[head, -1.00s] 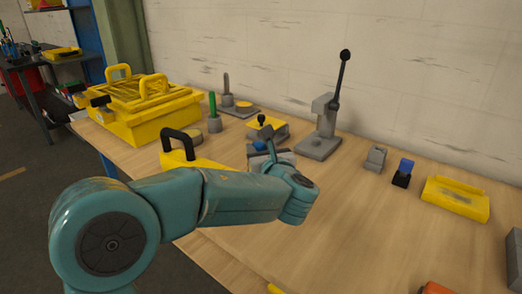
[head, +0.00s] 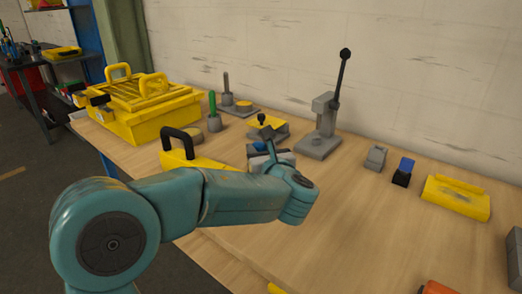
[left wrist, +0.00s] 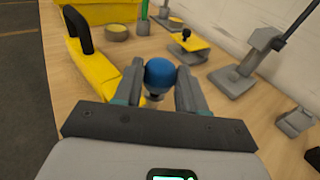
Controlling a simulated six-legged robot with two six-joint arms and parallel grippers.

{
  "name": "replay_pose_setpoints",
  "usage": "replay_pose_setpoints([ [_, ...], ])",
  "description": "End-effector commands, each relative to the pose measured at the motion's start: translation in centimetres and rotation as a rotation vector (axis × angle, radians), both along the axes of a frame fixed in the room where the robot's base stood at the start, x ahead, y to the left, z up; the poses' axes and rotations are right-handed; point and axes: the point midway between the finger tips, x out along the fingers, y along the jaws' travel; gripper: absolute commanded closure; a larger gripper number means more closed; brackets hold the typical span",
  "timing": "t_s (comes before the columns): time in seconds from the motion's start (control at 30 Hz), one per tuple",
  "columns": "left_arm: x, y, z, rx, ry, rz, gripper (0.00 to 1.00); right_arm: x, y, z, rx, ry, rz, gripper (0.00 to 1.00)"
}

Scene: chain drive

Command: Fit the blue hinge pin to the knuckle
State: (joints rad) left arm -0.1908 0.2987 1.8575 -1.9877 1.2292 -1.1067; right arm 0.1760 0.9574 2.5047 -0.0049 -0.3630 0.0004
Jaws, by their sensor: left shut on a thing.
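The blue hinge pin shows as a round blue head (left wrist: 160,73) in the left wrist view, with a pale metal part below it. My left gripper (left wrist: 160,88) is shut on it, one grey finger on each side. In the head view a bit of the blue head (head: 259,147) shows beside my left gripper (head: 268,154), above the bench. The pin's lower end is hidden. I cannot tell for sure which part is the knuckle; a small grey block (head: 376,158) stands apart to the right. My right gripper is out of view.
A yellow piece with a black handle (head: 182,150) lies close left of the gripper. Behind stand a yellow plate with a black knob (head: 266,127) and a grey lever press (head: 318,143). A blue-and-black piece (head: 403,170) and yellow tray (head: 455,198) stand right. The bench's front middle is clear.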

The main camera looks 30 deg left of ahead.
Motion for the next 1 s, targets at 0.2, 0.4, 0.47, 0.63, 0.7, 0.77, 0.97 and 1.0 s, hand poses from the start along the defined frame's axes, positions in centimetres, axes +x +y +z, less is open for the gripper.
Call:
replay_pose_setpoints([
  [0.2, 0.0, 0.0, -0.7, 0.001, -0.001, 0.000, 0.95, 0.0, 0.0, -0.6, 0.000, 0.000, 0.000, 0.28],
  [0.4, 0.0, 0.0, -1.2, 0.001, -0.001, 0.000, 0.95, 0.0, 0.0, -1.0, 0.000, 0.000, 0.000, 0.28],
  [0.47, 0.0, 0.0, -1.3, 0.001, -0.001, 0.001, 0.95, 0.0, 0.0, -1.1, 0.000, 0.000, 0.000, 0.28],
  [0.63, 0.0, 0.0, -1.7, 0.001, -0.001, 0.001, 0.95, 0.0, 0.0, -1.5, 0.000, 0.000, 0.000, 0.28],
  [0.7, 0.0, 0.0, -1.9, 0.001, -0.001, 0.001, 0.95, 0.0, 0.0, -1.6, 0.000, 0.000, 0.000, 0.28],
  [0.77, 0.0, 0.0, -2.1, 0.001, -0.001, 0.000, 0.95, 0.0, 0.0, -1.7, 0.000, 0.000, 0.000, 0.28],
  [0.97, 0.0, 0.0, -2.6, 0.001, -0.001, 0.000, 0.95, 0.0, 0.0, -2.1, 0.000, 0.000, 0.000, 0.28],
  [1.0, 0.0, 0.0, -2.7, 0.001, -0.001, 0.000, 0.95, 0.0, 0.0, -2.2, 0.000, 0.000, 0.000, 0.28],
])
